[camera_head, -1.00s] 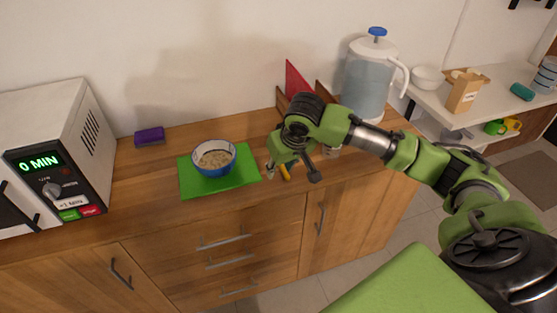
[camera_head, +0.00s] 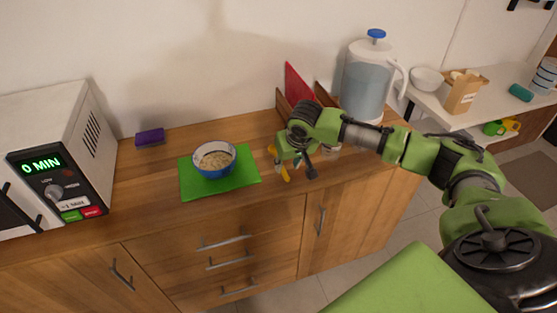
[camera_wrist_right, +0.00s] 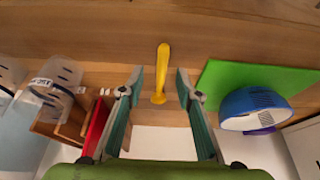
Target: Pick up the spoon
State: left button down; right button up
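The yellow spoon (camera_wrist_right: 162,72) lies on the wooden counter, just right of the green mat. In the right wrist view it runs lengthwise, with its near end between the two fingers. The spoon (camera_head: 285,175) is partly hidden by my right gripper in the head view. My right gripper (camera_wrist_right: 160,82) is open, pointing down, with a teal-lined finger on each side of the spoon and a clear gap to it. The right gripper (camera_head: 294,169) also shows in the head view. My left gripper is in neither view.
A blue-and-white bowl of grain-like food (camera_head: 215,160) sits on the green mat (camera_head: 190,188). A microwave (camera_head: 80,130) stands left, a purple sponge (camera_head: 150,137) behind. A red board in a wooden holder (camera_head: 296,82) and a water dispenser (camera_head: 366,85) stand behind the gripper.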

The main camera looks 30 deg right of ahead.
aim_at(284, 170)
jog(key=shift+x, duration=2)
jog(key=shift+w+a+r, duration=0.1)
jog(key=shift+w+a, duration=0.05)
grip_shut()
jog(key=shift+r, duration=0.1)
